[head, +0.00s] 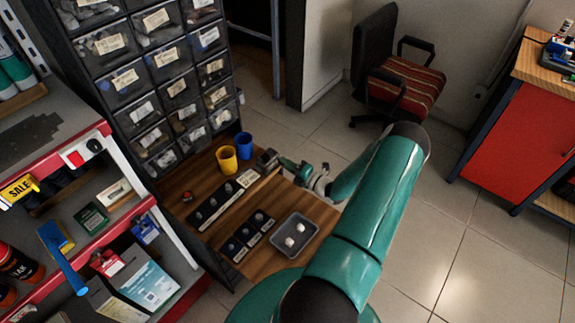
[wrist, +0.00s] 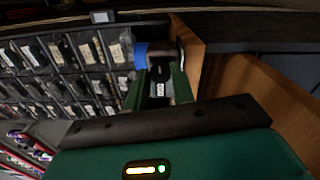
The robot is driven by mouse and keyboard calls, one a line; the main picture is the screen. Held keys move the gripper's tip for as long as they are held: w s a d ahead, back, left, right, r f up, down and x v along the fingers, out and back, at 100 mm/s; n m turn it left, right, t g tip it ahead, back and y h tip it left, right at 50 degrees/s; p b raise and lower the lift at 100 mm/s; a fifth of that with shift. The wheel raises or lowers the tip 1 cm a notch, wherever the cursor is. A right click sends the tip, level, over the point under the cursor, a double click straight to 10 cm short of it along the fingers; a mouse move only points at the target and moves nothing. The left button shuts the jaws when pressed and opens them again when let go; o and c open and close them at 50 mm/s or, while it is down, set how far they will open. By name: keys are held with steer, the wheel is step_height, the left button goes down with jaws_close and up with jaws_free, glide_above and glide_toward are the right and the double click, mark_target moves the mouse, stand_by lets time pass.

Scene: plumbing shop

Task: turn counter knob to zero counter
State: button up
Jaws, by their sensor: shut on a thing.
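A small dark counter (head: 267,158) is at the back right of the wooden bench, in front of my gripper (head: 280,163). In the wrist view the dark counter (wrist: 159,75) sits between the two green fingers of my gripper (wrist: 160,82), with a small white marked window on it. The gripper is shut on a dark part there. I cannot make out the knob separately from the counter, nor read the digits.
A yellow cup (head: 227,159) and a blue cup (head: 243,147) stand left of the counter. A grey tray (head: 275,239) with white pieces and black strips with knobs (head: 213,207) lie nearer. Drawer bins (head: 170,91) rise behind on the left. Open floor (head: 470,245) lies right.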

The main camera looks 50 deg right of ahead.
steer(key=o, duration=1)
steer(key=s, duration=0.9)
steer(key=s+d, duration=0.1)
steer(key=s, duration=0.3)
steer(key=shift+s+d, duration=0.1)
steer(key=shift+s, duration=0.3)
